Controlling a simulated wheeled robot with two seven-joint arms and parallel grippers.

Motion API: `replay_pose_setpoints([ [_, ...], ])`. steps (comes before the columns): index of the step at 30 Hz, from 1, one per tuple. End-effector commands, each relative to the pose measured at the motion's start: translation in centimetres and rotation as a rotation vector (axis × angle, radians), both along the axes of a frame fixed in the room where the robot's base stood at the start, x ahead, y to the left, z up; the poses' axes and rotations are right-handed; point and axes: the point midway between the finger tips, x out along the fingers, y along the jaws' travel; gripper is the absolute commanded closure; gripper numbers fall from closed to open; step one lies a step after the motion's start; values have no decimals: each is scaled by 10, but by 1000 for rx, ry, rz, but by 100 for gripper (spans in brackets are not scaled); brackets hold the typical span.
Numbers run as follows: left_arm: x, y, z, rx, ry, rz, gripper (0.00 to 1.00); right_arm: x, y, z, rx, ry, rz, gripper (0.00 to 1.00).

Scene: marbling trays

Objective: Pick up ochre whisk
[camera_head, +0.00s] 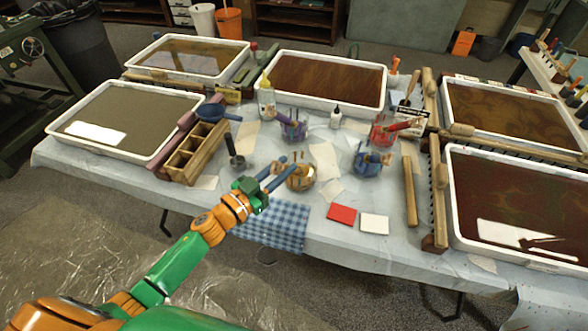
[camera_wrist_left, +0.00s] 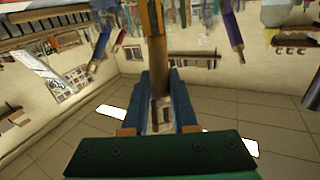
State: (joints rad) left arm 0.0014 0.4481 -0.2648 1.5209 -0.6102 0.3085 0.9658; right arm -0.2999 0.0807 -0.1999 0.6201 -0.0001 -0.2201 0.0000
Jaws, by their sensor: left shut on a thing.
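The ochre whisk (camera_wrist_left: 153,40) shows in the left wrist view as an ochre-brown handle running up from between my blue fingers. My left gripper (camera_wrist_left: 158,100) is shut on this handle. In the head view my left gripper (camera_head: 288,166) reaches in from the lower left, its fingers over a small pot (camera_head: 301,185) with ochre and brown contents near the front of the table. In the head view the fingers and pot contents overlap, so I cannot tell whether the whisk's lower end is inside the pot. My right gripper is out of view.
Pots with purple (camera_head: 293,132), blue (camera_head: 369,166) and red (camera_head: 379,136) tools stand close behind and right. A wooden divided box (camera_head: 195,153) is to the left. Red (camera_head: 341,214) and white (camera_head: 374,223) cards lie to the front right. Large marbling trays line both sides.

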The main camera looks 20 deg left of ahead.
Motion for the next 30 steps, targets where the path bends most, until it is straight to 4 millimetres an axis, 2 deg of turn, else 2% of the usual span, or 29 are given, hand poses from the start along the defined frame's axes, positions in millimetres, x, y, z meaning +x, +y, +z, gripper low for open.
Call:
replay_pose_setpoints([
  [7, 0, 0, 5, 0, -1, -1, 100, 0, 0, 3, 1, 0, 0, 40],
  [13, -3, 3, 41, 4, -1, -1, 100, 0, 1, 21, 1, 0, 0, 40],
  [19, -40, 31, 93, 8, 3, -5, 100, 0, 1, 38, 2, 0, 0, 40],
  [24, -75, 60, 110, 4, 5, -2, 100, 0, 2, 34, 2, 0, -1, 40],
  [30, -100, 82, 126, 0, 4, 0, 100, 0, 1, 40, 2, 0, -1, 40],
])
